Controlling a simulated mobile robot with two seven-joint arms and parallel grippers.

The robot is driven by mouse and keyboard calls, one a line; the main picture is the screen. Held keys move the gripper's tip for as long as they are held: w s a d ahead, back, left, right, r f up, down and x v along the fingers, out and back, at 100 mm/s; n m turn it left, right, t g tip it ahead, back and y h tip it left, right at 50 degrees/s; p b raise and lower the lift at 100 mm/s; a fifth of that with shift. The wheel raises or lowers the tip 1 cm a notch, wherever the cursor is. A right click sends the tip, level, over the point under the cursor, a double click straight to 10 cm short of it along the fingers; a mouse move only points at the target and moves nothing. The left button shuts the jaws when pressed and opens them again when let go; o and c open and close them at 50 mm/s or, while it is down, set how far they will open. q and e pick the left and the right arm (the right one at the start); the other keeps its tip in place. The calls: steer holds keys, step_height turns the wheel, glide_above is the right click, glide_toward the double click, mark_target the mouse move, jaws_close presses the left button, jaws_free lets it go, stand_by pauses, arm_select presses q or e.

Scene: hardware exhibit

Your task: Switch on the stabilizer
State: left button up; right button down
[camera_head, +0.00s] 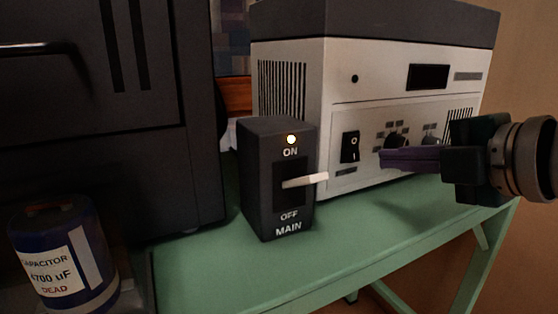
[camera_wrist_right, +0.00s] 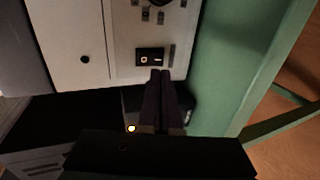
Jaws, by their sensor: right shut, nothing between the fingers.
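The stabilizer (camera_head: 400,85) is a pale grey box with a dark top on the green table. Its black rocker switch (camera_head: 350,147) is at the lower left of its front panel; which side is pressed I cannot tell. Its display (camera_head: 428,77) is dark. My right gripper (camera_head: 384,158) comes in from the right, shut and empty, its purple fingers in front of the panel just right of the switch. In the right wrist view the fingertips (camera_wrist_right: 159,74) appear close to the rocker (camera_wrist_right: 150,57); contact is not clear. My left gripper is out of view.
A dark MAIN switch box (camera_head: 280,190) with a pale lever and a lit lamp stands in front of the stabilizer's left side. A blue capacitor (camera_head: 65,260) and a large dark cabinet (camera_head: 90,120) are at left. The green table (camera_head: 340,240) is clear at front right.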

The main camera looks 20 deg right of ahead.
mark_target(354, 157)
steer(key=shift+b+x, duration=0.65)
steer(key=shift+x, duration=1.95)
steer(key=shift+a, duration=0.1)
steer(key=shift+w+f+b, duration=0.1)
steer(key=shift+f+b, duration=0.3)
steer(key=shift+b, duration=0.25)
steer(key=shift+r+t, duration=0.25)
steer(key=shift+t, duration=0.05)
steer(key=shift+r+p, duration=0.1)
steer(key=shift+p, duration=0.2)
